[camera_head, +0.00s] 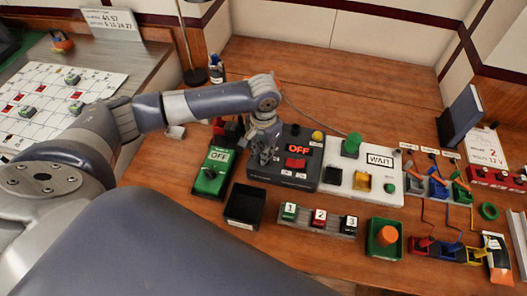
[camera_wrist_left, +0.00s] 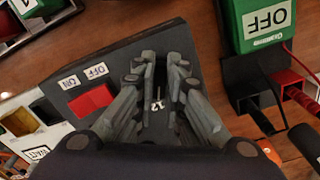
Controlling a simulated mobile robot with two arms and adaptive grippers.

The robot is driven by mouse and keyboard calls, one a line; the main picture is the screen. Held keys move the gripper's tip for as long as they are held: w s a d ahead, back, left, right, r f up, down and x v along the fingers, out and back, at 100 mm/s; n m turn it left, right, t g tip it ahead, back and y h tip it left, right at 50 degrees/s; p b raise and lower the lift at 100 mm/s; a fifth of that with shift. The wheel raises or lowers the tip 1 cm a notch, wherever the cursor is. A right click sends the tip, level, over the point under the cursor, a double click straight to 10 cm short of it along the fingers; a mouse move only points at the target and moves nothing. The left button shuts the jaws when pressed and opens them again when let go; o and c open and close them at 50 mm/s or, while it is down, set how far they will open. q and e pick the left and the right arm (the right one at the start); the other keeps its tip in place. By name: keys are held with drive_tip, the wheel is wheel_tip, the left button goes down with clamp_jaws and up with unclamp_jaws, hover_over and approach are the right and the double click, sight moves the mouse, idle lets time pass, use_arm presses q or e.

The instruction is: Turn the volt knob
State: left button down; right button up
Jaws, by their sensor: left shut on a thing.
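A black control box (camera_head: 315,172) stands on the wooden table with a lit OFF display (camera_head: 299,150), a red rocker switch (camera_head: 296,163) and an amber dome (camera_head: 317,136). My left gripper (camera_head: 264,157) reaches down onto the left part of its top face. In the left wrist view the gripper (camera_wrist_left: 160,72) is shut on the volt knob, which the fingers mostly hide. A white "12" mark (camera_wrist_left: 157,104) shows between the fingers. The red switch (camera_wrist_left: 90,99) lies beside them with ON and OFF labels. My right gripper is not in view.
A green OFF device (camera_head: 213,172) stands close left of the box, with an empty black tray (camera_head: 244,206) in front. A white panel (camera_head: 340,181) adjoins on the right. Numbered blocks (camera_head: 319,218) and a green tray (camera_head: 384,240) lie nearer.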

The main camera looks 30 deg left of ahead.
use_arm(q)
drive_tip(key=shift+r, duration=0.1)
drive_tip(key=shift+r+m+p, duration=0.15)
drive_tip(key=shift+m+p, duration=0.45)
drive_tip(key=shift+p, duration=0.45)
drive_tip(key=shift+a+m+p, duration=0.1)
drive_tip(key=shift+m+p, duration=0.7)
drive_tip(key=shift+p, duration=0.1)
drive_tip(key=m+p, duration=0.2)
drive_tip(key=shift+m, duration=0.3)
drive_tip(key=shift+w+a+m+p, duration=0.15)
drive_tip(key=shift+m+p, duration=0.55)
drive_tip(key=shift+m, duration=0.4)
drive_tip(key=shift+m+p, duration=0.4)
drive_tip(key=shift+m, duration=0.7)
drive_tip(key=shift+w+f, duration=0.1)
drive_tip(key=shift+f, duration=0.1)
drive_tip(key=c, duration=1.7)
unclamp_jaws()
